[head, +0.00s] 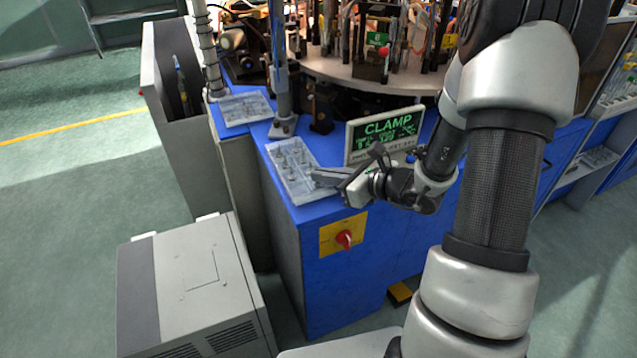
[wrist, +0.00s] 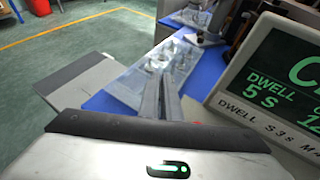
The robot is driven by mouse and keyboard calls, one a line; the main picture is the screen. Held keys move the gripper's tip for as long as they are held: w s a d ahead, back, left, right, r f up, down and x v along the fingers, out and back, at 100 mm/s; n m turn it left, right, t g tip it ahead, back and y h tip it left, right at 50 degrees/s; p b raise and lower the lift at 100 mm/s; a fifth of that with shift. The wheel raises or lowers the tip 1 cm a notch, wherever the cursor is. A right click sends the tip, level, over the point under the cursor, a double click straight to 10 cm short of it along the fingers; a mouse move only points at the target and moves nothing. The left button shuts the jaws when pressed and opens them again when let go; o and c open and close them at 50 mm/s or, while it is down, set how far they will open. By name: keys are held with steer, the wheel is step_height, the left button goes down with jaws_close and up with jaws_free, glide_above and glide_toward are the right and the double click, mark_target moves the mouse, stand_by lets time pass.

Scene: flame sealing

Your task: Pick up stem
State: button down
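The stems are small glass pieces standing in a clear tray (head: 297,193) on the blue cabinet top. In the head view the small stems (head: 291,155) show at the tray's far part, too small to tell apart. My gripper (head: 318,177) is over the tray's near right side, pointing left. In the wrist view my gripper (wrist: 160,85) has its two fingers side by side with no clear gap, and nothing is seen held. The tray (wrist: 130,84) lies beyond and below the fingertips, which hide part of it and its contents.
A display sign (head: 385,133) reading CLAMP stands right behind my gripper. A metal post (head: 282,80) rises behind the tray. A second clear tray (head: 246,108) lies farther back. A red knob (head: 345,239) is on the cabinet's front. A grey box (head: 190,290) stands on the floor at left.

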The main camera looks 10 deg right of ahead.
steer(key=s+r+m+t+h+p, duration=0.1)
steer(key=s+r+m+h+p, duration=0.1)
steer(key=r, duration=0.6)
steer(key=shift+s+a+r+p, duration=0.3)
steer(key=shift+s+p, duration=0.3)
steer(key=shift+s, duration=0.15)
